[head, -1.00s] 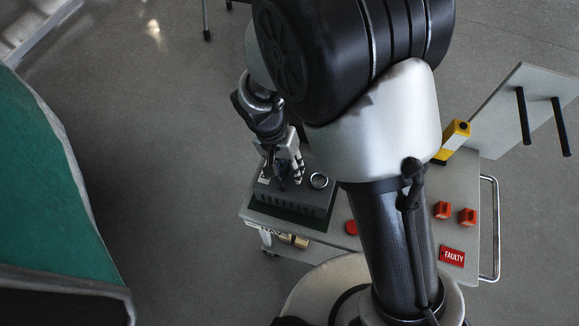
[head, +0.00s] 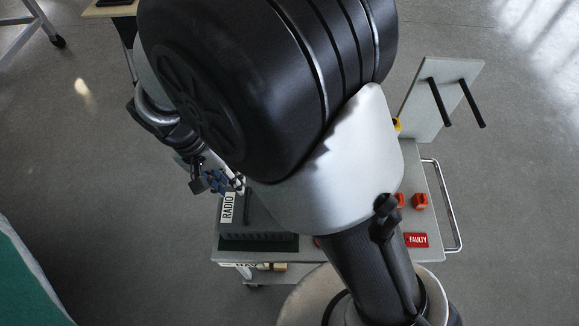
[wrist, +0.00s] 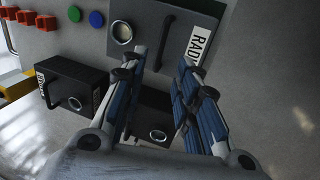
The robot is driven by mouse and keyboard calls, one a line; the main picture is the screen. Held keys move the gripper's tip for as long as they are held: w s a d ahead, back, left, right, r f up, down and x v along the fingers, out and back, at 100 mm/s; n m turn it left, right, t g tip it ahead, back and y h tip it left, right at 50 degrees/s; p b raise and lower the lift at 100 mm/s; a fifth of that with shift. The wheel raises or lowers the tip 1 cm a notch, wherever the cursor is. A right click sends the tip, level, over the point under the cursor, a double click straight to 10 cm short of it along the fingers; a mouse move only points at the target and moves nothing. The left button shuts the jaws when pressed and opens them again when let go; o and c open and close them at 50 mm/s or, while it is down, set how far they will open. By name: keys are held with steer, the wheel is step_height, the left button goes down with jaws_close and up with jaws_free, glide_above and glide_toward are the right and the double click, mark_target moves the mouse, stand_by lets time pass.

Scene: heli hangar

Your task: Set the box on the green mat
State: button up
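A dark grey box with a RADIO label (head: 228,208) stands on the cart top, largely hidden by my arm in the head view. Its handle, round dial and label show in the wrist view (wrist: 150,32). A dark green strip, seemingly the mat (head: 240,245), shows along the box's front edge; the rest is hidden. The box appears to sit on it. My gripper (head: 220,183) is up and behind the box's label end, apart from it. Its fingers (wrist: 160,75) are spread and empty in the wrist view, with another dark box (wrist: 155,118) beyond the gap.
A third dark box (wrist: 72,88) lies beside it. Orange-red blocks (head: 410,201), a red FAULTY plate (head: 416,240) and an upright panel with two pegs (head: 440,95) are at the cart's right. A large green surface (head: 20,285) is at lower left. Open floor lies between.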

steer(key=d+r+t+y, duration=0.1)
steer(key=d+r+y, duration=0.1)
steer(key=d+r, duration=1.05)
steer(key=s+d+r+t, duration=0.2)
steer(key=s+d, duration=0.3)
steer(key=d, duration=0.1)
steer(key=s+d+r+t, duration=0.1)
steer(key=s+d+r, duration=0.1)
steer(key=s+d, duration=0.3)
steer(key=shift+s+d+r+n+t+y, duration=0.3)
steer(key=shift+d+r+n+t+y, duration=0.1)
steer(key=shift+d, duration=0.6)
